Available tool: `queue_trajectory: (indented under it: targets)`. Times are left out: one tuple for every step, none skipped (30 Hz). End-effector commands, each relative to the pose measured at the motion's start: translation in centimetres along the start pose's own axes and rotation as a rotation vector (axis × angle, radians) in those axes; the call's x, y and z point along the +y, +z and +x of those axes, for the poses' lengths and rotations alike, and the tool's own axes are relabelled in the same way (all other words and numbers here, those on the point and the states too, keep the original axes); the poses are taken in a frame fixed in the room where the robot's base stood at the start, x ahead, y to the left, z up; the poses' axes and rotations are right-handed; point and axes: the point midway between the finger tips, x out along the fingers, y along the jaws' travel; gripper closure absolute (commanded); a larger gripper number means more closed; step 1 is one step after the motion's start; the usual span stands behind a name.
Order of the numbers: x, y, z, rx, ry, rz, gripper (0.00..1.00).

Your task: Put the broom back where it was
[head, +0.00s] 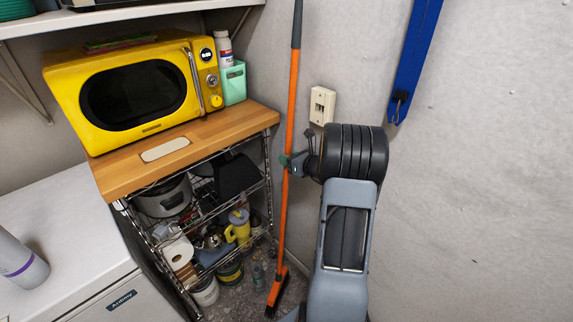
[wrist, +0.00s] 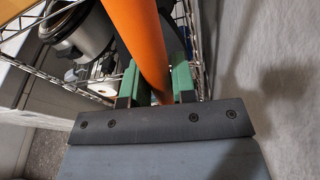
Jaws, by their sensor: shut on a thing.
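The broom (head: 291,110) has an orange handle with a dark grey upper grip. It stands nearly upright, leaning slightly, in the corner between the wire shelf and the wall in the head view. Its brush head (head: 277,293) is low, at or close to the floor; I cannot tell if it touches. My gripper (head: 288,160) is shut on the handle around mid-height. In the wrist view the orange handle (wrist: 138,40) passes between the green finger pads of my gripper (wrist: 158,85). The handle's lower part is hidden there.
A wire shelf with a wooden top (head: 180,150) stands left of the broom, holding a yellow microwave (head: 130,90) and several kitchen items. A wall outlet (head: 321,105) and a blue hanging object (head: 414,55) are on the right wall. A white appliance (head: 75,235) is at lower left.

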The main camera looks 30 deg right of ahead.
Motion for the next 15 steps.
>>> queue_trajectory:
  targets:
    - [-0.26,-0.85,0.13,-0.004,-0.002,0.003,1.0]
    - [-0.34,-0.96,0.11,-0.004,-0.003,0.003,1.0]
    - [-0.39,-0.97,0.08,-0.005,-0.004,0.002,1.0]
    - [-0.41,-0.91,0.05,-0.005,-0.005,0.002,1.0]
    - [-0.41,-0.83,0.03,-0.005,-0.005,0.002,1.0]
    - [-0.4,-0.75,0.01,-0.006,-0.005,0.002,1.0]
    - [-0.39,-0.74,0.01,-0.006,-0.005,0.002,1.0]
    - [-0.38,-0.73,0.01,-0.005,-0.005,0.002,1.0]
    - [-0.36,-0.73,0.02,-0.005,-0.005,0.002,1.0]
    - [-0.35,-0.75,0.04,-0.005,-0.004,0.002,1.0]
    - [-0.34,-0.79,0.06,-0.005,-0.004,0.002,1.0]
    - [-0.33,-0.88,0.09,-0.005,-0.004,0.002,1.0]
    - [-0.33,-0.98,0.12,-0.005,-0.003,0.002,1.0]
    - [-0.34,-1.09,0.16,-0.005,-0.003,0.002,1.0]
    - [-0.31,-1.18,0.16,-0.002,-0.003,0.001,0.73]
